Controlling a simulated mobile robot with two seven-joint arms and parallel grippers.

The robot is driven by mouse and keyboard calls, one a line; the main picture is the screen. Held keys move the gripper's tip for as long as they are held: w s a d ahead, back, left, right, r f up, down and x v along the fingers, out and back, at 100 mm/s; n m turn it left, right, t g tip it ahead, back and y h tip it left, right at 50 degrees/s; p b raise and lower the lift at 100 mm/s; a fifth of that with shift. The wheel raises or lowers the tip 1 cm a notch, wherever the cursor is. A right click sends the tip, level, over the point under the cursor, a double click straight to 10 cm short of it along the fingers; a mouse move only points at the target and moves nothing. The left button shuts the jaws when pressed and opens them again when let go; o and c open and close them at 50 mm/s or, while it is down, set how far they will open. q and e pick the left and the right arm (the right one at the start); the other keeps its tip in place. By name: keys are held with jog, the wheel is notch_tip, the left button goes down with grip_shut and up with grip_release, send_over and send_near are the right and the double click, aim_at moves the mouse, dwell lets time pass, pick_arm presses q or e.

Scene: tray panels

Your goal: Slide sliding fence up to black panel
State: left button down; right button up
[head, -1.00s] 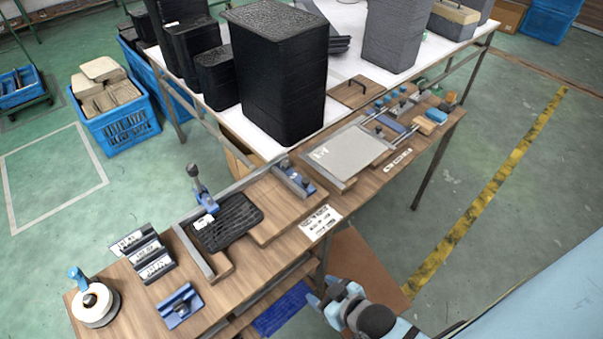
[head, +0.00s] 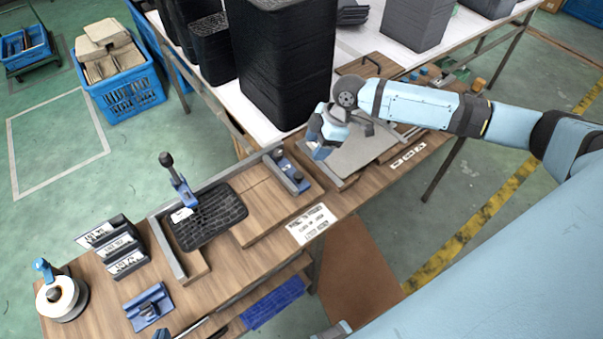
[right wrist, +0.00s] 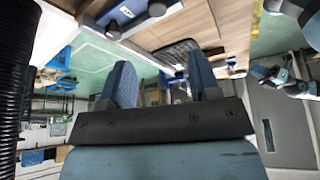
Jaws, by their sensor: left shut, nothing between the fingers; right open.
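The black panel (head: 212,222) lies flat in a wooden fixture, against a grey metal edge on its left. It also shows in the right wrist view (right wrist: 178,48). What appears to be the sliding fence (head: 288,172), a grey bar with blue parts and dark knobs, stands at the fixture's right end. Bare wood separates it from the panel. My right gripper (head: 318,152) is open and empty just right of the fence and above it; its spread fingers show in the right wrist view (right wrist: 160,62). My left gripper (head: 192,328) is shut and only partly visible at the bottom edge.
A blue clamp (head: 178,185) with a dark knob stands beside the panel. A grey plate (head: 362,150) lies right of the fence, partly behind my right arm. A tall black stack (head: 285,70) stands behind. Labelled holders (head: 115,245) and a blue bracket (head: 148,306) are front left.

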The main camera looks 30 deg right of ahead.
aim_at(300, 174)
jog(key=x, duration=0.4)
jog(key=p+x, duration=0.1)
jog(key=x, duration=0.3)
jog(key=d+x, duration=0.1)
jog(key=x, duration=0.3)
jog(key=shift+w+f, duration=0.1)
jog(key=shift+f, duration=0.2)
